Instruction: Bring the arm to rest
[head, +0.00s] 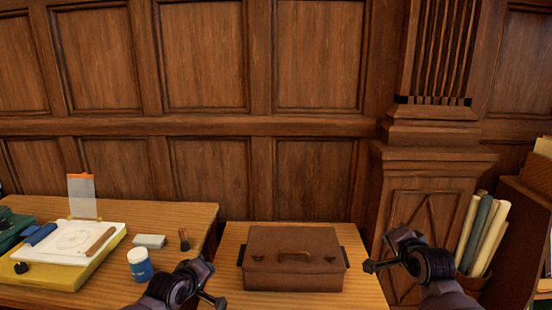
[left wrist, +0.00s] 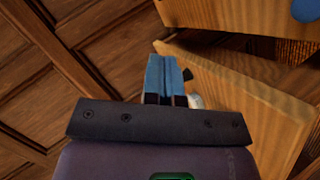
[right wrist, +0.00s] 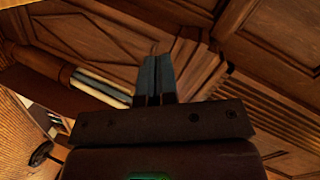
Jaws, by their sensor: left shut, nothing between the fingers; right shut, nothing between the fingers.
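My left gripper (left wrist: 166,72) shows in the left wrist view with its two blue fingers together and nothing between them. Wooden table edges and wall panels lie beyond it. My right gripper (right wrist: 155,76) shows in the right wrist view, also shut and empty, with the carved wooden pillar and rolled papers beyond it. In the head view dark parts of my left arm come in at the bottom, left of the brown case, and dark parts of my right arm stand to its right. The fingers cannot be made out clearly there.
A brown case (head: 293,262) sits on the middle table. The left table holds a blue jar (head: 140,265), a grey block (head: 149,241), a small stamp (head: 184,240) and a yellow board (head: 50,277). Rolled papers (head: 483,235) stand at the right. A panelled wall (head: 205,125) closes the back.

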